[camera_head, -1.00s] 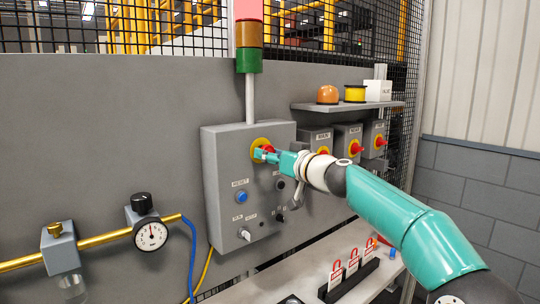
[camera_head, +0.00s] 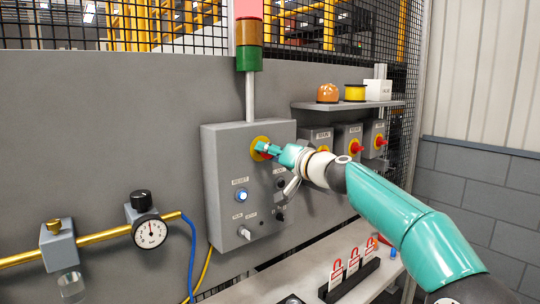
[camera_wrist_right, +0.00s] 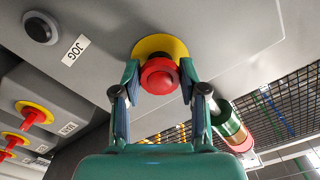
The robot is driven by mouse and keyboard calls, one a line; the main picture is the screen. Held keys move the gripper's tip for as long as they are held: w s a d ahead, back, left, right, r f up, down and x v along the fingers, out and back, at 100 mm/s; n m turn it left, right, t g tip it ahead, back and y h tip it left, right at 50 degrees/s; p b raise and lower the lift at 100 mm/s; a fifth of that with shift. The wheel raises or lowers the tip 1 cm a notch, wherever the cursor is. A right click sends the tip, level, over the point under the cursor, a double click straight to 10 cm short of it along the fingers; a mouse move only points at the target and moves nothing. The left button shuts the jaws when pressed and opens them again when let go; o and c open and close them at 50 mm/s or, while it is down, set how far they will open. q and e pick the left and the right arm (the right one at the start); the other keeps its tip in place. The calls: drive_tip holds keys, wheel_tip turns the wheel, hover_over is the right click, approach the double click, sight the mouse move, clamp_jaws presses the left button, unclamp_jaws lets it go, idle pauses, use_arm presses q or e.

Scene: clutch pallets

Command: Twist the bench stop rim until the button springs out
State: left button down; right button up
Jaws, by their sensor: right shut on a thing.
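The red stop button (camera_wrist_right: 160,77) sits on a yellow round plate (camera_wrist_right: 160,45) on the grey control box (camera_head: 225,170). My right gripper (camera_head: 266,150) reaches it from the right in the head view. In the right wrist view its two fingers (camera_wrist_right: 160,72) stand on either side of the red rim, shut on it. In the head view the fingers hide much of the button, and the yellow plate (camera_head: 258,140) shows around them. How far the button stands out is hard to tell. My left gripper is not in view.
A glowing blue reset button (camera_head: 242,196) and a selector knob (camera_head: 244,233) are lower on the box. A signal tower (camera_head: 249,45) rises above. Several boxes with red knobs (camera_head: 356,146) hang at right under a shelf (camera_head: 345,106). A gauge (camera_head: 150,234) is at left.

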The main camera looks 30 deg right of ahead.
drive_tip(key=shift+d+r+m, duration=0.1)
drive_tip(key=shift+m, duration=0.8)
drive_tip(key=o, duration=1.2)
drive_tip(key=shift+c, duration=0.2)
drive_tip(key=s, duration=1.1)
drive_tip(key=shift+s+d, duration=0.4)
